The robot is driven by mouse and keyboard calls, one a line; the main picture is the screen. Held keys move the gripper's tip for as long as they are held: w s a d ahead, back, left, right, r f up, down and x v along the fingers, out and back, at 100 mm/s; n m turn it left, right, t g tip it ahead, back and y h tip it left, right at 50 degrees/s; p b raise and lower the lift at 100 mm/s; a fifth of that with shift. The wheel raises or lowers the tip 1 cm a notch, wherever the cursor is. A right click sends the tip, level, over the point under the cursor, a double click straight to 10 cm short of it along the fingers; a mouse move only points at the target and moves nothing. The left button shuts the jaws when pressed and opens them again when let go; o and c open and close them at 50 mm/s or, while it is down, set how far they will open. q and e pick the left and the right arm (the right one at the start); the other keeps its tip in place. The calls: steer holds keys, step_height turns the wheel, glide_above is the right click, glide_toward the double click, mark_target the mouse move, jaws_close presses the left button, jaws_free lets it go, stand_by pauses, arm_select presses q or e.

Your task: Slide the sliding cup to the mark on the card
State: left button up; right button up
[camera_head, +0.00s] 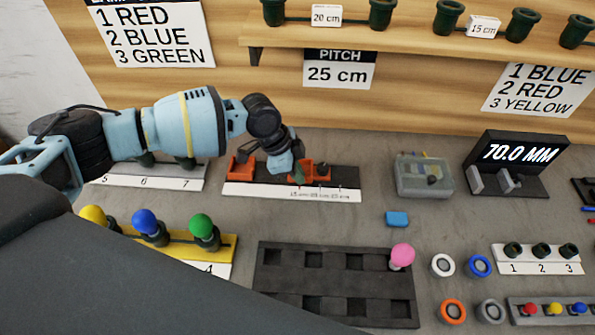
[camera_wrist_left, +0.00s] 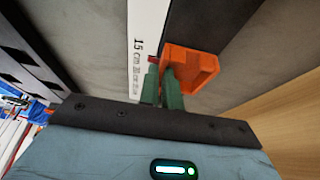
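The pitch card (camera_head: 339,69) on the back wall reads 25 cm. Below it a dark rail (camera_head: 347,176) has a white scale strip (camera_head: 270,191) with small cm marks along its front. An orange cup (camera_head: 241,168) sits at the rail's left end. The orange sliding cup (camera_head: 323,171) is further right, around the scale marks; it shows large in the left wrist view (camera_wrist_left: 200,70). My left gripper (camera_head: 298,172) reaches down at this cup. Its green fingers (camera_wrist_left: 162,88) are close together at the cup's wall and look closed on it. My right gripper is out of view.
A clear lidded box (camera_head: 423,178) and a display reading 70.0 MM (camera_head: 518,153) stand to the right. A blue block (camera_head: 397,219) lies in front. A dark tray (camera_head: 335,283) with a pink ball-topped piece (camera_head: 402,256) is nearer. The rail right of the sliding cup is clear.

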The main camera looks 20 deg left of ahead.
arm_select(q)
jaws_close()
steer(key=w+d, duration=0.1)
steer(key=d, duration=0.5)
steer(key=w+d, duration=0.1)
steer(key=d, duration=0.3)
steer(key=shift+w+b, duration=0.3)
steer(key=shift+w, duration=0.05)
steer(key=o, duration=0.6)
jaws_free()
steer(key=shift+w+d, duration=0.1)
steer(key=shift+d, duration=0.05)
steer(key=shift+a+r, duration=0.2)
steer(key=shift+r, duration=0.05)
steer(key=v, duration=0.7)
steer(key=shift+a+r+p, duration=0.1)
steer(key=shift+r+p, duration=0.05)
steer(key=shift+p, duration=0.25)
